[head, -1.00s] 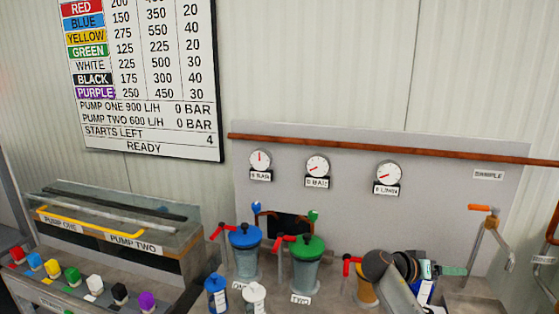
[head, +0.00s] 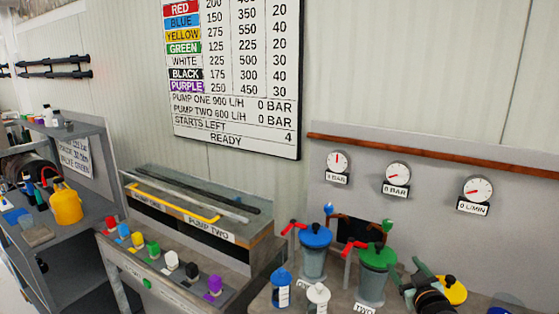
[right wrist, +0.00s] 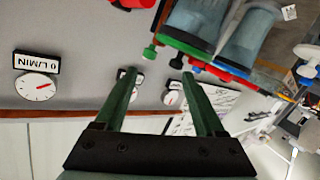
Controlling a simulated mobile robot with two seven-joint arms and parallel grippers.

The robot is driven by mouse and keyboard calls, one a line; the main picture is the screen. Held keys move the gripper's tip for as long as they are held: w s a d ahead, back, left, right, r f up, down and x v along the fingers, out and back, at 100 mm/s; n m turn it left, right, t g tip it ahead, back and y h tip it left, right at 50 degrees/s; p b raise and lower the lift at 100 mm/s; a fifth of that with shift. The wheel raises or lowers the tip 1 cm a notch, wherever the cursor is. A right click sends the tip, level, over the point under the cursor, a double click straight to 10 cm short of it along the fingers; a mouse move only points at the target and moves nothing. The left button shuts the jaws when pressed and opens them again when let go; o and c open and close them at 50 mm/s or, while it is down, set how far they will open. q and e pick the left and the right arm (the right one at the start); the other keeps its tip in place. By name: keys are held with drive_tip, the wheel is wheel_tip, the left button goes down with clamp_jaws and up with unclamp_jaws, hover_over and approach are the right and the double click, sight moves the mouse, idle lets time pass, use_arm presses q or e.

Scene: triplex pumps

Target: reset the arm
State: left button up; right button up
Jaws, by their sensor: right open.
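My right gripper (head: 414,280) shows at the lower right of the head view, beside the green-topped pump pot (head: 376,272). In the right wrist view its two green fingers (right wrist: 158,76) are spread apart with nothing between them. A yellow-topped pot (head: 453,289) is partly hidden behind the gripper. The blue-topped pot (head: 315,250) stands left of the green one. My left gripper is not in view.
Gauges (head: 398,175) hang on the grey back panel, below a brown pipe (head: 430,156). Blue and white bottles (head: 318,298) stand in front of the pots. At left are the coloured knobs (head: 153,249) and a side bench with a yellow can (head: 65,205).

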drive_tip(key=s+a+f+g+y, duration=0.1)
drive_tip(key=s+a+f+g, duration=0.1)
drive_tip(key=s+a+f, duration=0.65)
drive_tip(key=s+a+f+g+y, duration=0.2)
drive_tip(key=s+a+f+g, duration=0.1)
drive_tip(key=s+f, duration=1.05)
drive_tip(key=s+a+f+g, duration=0.1)
drive_tip(key=s+a, duration=0.1)
drive_tip(key=s, duration=0.5)
drive_tip(key=s+a+f, duration=0.1)
drive_tip(key=s, duration=0.7)
drive_tip(key=shift+a+m+g, duration=0.4)
drive_tip(key=shift+f, duration=0.1)
drive_tip(key=shift+c, duration=0.4)
